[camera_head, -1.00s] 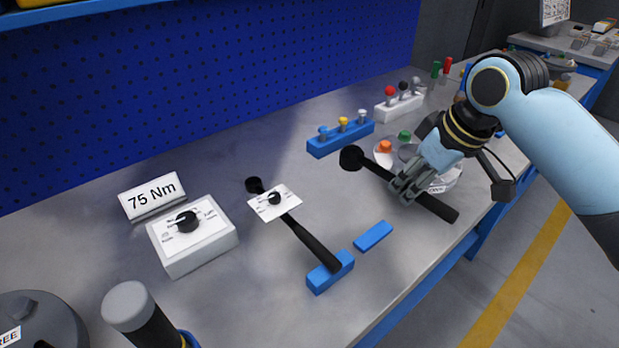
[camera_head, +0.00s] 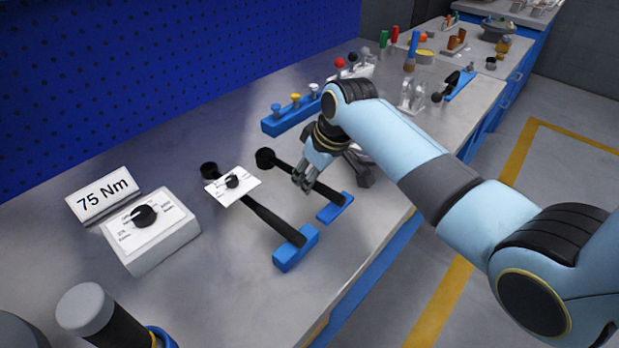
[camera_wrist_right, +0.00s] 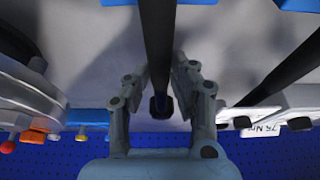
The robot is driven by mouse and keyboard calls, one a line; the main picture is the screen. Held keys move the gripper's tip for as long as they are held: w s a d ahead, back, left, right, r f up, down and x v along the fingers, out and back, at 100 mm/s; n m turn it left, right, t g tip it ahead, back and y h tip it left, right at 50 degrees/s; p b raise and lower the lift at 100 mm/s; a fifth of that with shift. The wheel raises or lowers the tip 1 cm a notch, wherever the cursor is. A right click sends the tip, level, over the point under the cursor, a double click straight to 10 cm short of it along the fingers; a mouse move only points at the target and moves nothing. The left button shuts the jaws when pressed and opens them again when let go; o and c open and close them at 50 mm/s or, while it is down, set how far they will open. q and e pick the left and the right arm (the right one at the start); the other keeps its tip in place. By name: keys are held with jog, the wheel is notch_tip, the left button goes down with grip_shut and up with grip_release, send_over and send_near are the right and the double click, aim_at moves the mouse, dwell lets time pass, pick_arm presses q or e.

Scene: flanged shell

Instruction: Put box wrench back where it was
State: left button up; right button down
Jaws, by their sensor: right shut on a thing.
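The box wrench (camera_head: 283,168) is black, with a round head at its left end and its handle end over a flat blue block (camera_head: 336,208). Whether it rests on that block or hangs just above it, I cannot tell. My right gripper (camera_head: 303,184) is shut on its handle. In the right wrist view the wrench (camera_wrist_right: 158,50) runs between the fingers (camera_wrist_right: 160,85), head beyond them. A second black wrench (camera_head: 268,219) lies beside it to the left, its handle on a blue block (camera_head: 295,249). My left gripper is not in view.
A white dial box (camera_head: 155,238) and a "75 Nm" sign (camera_head: 103,194) stand to the left. A blue rack with several knobs (camera_head: 292,113) stands behind. The bench's front edge is close.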

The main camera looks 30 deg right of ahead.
jog(key=shift+f, duration=0.3)
jog(key=c, duration=1.1)
grip_release()
jog(key=shift+f, duration=0.1)
jog(key=p+v, duration=0.1)
jog(key=v, duration=1.1)
